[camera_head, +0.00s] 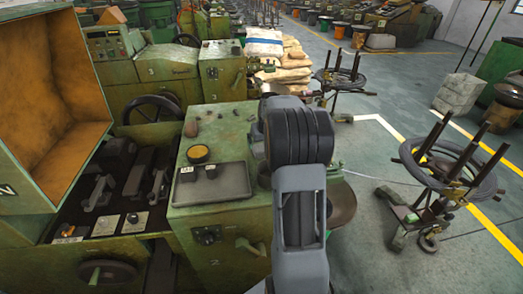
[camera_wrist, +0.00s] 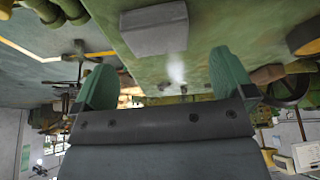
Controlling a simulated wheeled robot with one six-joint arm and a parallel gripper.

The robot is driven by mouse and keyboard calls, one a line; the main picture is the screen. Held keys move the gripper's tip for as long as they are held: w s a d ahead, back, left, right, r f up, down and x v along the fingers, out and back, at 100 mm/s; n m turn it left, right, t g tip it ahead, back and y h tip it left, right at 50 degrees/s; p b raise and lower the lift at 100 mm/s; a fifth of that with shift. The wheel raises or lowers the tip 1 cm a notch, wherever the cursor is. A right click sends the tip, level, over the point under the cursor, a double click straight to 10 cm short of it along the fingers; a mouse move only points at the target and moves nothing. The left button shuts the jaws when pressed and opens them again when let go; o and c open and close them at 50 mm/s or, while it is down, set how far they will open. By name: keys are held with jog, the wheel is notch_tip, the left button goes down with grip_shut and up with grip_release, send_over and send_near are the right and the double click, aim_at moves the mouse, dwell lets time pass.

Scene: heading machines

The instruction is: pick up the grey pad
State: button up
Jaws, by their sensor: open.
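The grey pad (camera_wrist: 155,28) is a flat, light grey block lying on the green machine top (camera_wrist: 185,60) in the wrist view, at the upper middle. My gripper (camera_wrist: 162,80) shows there with its two green fingers spread wide and nothing between them. The pad appears beyond the fingertips, apart from them. In the head view my arm covers the right part of the machine top (camera_head: 228,130), and I cannot make out the pad or my fingers there.
A dark tray (camera_head: 212,184), a round yellow-topped dish (camera_head: 198,154) and small brown lumps (camera_head: 191,128) lie on the machine top. An orange-lined open guard (camera_head: 50,90) stands at left. Wheeled reel stands (camera_head: 445,170) are on the floor at right, with some clear floor around them.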

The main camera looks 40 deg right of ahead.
aim_at(262, 148)
jog(key=shift+p+x, duration=0.95)
jog(key=shift+x, duration=1.8)
jog(key=shift+d, duration=0.1)
jog(key=c, duration=0.8)
jog(key=shift+r, duration=0.1)
notch_tip(262, 148, up, 10)
jog(key=shift+b, duration=0.9)
